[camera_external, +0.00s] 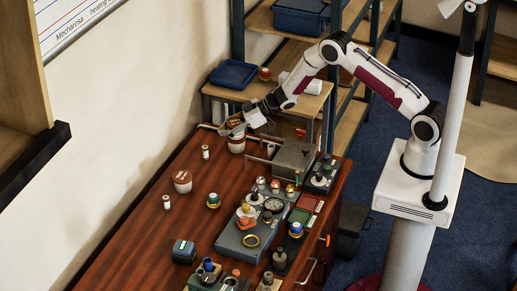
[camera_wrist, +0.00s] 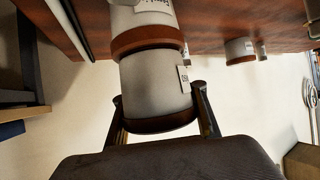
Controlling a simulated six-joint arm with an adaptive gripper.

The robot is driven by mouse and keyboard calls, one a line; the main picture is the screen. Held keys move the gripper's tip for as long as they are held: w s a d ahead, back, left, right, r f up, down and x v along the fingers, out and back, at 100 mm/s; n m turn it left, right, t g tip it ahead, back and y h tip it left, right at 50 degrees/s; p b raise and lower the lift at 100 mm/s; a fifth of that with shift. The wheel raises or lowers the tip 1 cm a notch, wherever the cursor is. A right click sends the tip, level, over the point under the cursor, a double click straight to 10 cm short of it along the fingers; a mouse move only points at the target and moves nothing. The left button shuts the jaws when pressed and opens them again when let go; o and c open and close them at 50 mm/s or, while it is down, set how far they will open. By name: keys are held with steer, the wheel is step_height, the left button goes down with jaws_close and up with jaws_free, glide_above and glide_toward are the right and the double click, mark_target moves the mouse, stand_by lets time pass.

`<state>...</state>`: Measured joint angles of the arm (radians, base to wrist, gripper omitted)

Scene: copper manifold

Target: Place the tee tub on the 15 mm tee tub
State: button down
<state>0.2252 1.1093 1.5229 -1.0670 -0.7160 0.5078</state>
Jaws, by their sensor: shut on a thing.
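My gripper (camera_external: 237,127) is shut on a pale grey tub with a brown lid at the far left end of the bench. In the wrist view, the gripper's fingers (camera_wrist: 158,102) stand on either side of this held tee tub (camera_wrist: 155,85). A second tub (camera_wrist: 140,22) with a brown lid lies directly in line beyond its base. The same lower tub (camera_external: 236,146) stands on the bench under my gripper in the external view. The held tub is right over or on its lid; I cannot tell whether they touch. The label writing is too small to read.
Another brown-lidded tub (camera_external: 182,181) stands nearer on the bench, also in the wrist view (camera_wrist: 240,50). Small white bottles (camera_external: 205,152) stand close by. A grey box (camera_external: 294,158) and a fitting-covered tray (camera_external: 252,228) are to the right. The bench's left front is bare.

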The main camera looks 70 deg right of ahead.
mark_target(238, 122)
steer(key=c, duration=2)
jaws_free()
steer(key=shift+f, duration=0.15)
steer(key=o, duration=0.8)
steer(key=shift+s+d+r, duration=0.25)
steer(key=shift+s+r, duration=0.25)
steer(key=shift+v, duration=5.35)
